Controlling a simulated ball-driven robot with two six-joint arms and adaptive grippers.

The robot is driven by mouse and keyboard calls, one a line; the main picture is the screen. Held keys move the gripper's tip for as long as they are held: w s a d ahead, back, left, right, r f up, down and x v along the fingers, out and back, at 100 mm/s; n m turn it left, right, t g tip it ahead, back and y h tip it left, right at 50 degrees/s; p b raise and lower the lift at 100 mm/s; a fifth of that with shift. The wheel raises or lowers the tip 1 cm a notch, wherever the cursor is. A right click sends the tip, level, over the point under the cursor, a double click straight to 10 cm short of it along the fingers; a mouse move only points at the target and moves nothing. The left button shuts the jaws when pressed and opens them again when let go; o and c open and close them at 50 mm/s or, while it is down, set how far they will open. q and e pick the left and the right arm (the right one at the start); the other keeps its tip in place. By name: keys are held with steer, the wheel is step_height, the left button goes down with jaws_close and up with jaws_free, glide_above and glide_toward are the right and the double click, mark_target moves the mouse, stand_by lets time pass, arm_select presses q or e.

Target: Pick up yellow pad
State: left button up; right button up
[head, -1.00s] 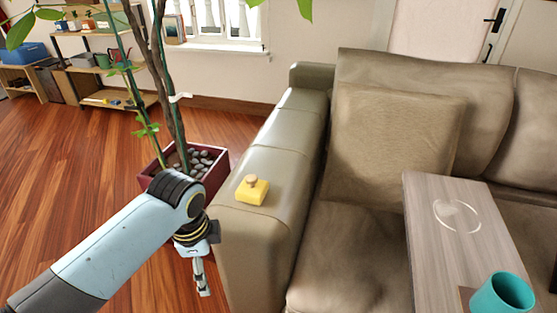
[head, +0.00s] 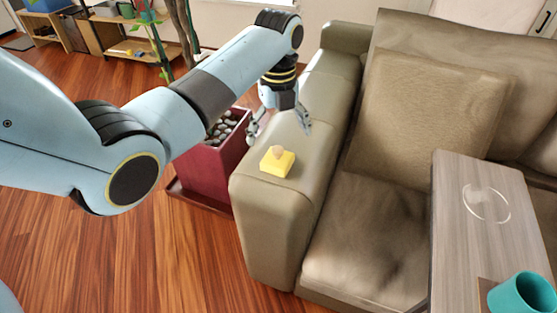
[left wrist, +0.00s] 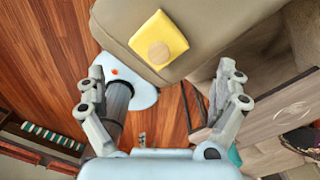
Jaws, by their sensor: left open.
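The yellow pad (head: 277,166) is a small yellow block with a round tan knob on top. It lies on the flat top of the sofa's left armrest (head: 262,208), near its front end. My left gripper (head: 279,128) is open and empty, fingers pointing down, above the armrest and just behind the pad in the head view. In the left wrist view the pad (left wrist: 172,36) shows whole, beyond and between the two spread fingers (left wrist: 166,88), not touched by them. My right gripper is not in view.
A dark red planter (head: 205,165) with stones and a plant stands left of the armrest. A wooden table (head: 470,235) with a teal cup (head: 522,294) stands at the right. A cushion (head: 425,118) leans on the sofa. Wooden floor (head: 120,255) is open at the lower left.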

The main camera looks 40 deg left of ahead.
mark_target(277, 149)
arm_select(q)
step_height(277, 149, down, 3)
steer(key=shift+f, duration=0.1)
step_height(277, 149, down, 5)
steer(key=shift+a+r+b, duration=0.1)
steer(key=shift+b, duration=0.55)
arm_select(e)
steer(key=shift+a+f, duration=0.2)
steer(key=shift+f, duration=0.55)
arm_select(q)
steer(key=shift+c, duration=0.8)
steer(key=c, duration=0.8)
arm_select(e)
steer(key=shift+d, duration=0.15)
arm_select(q)
steer(key=shift+r, duration=0.15)
